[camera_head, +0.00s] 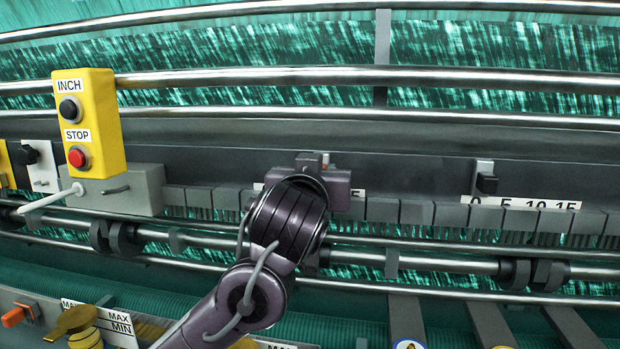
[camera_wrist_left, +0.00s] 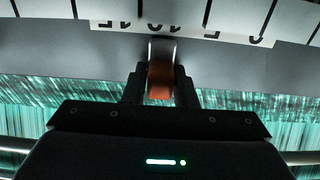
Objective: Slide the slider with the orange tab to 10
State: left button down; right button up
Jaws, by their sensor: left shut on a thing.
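The orange tab (camera_wrist_left: 160,80) of the slider sits between the fingers of my left gripper (camera_wrist_left: 160,88), which is shut on it. The tab is in front of a pale numbered scale (camera_wrist_left: 195,30), seen upside down and partly cut off at the top in the wrist view. I cannot tell exactly which mark the tab stands at. In the head view my left gripper (camera_head: 313,166) is at the grey rail, and its wrist hides most of the slider and its scale. My right gripper is not in view.
A second slider with a black tab (camera_head: 487,184) stands at 0 on its scale (camera_head: 535,204) to the right. A yellow INCH/STOP box (camera_head: 90,125) stands left of my arm. Steel rollers (camera_head: 440,77) run above and below the rail. A yellow knob (camera_head: 75,322) is at lower left.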

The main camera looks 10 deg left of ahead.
pick_arm(q)
jog(key=c, duration=1.2)
grip_release()
jog(key=shift+c, duration=0.2)
jog(key=shift+s+f+b, duration=0.15)
jog(key=shift+s+b, duration=0.3)
jog(key=s+b, duration=0.3)
jog(key=s, duration=0.3)
jog(key=shift+s+b, duration=0.3)
jog(key=shift+s, duration=0.1)
jog(key=shift+a, duration=0.1)
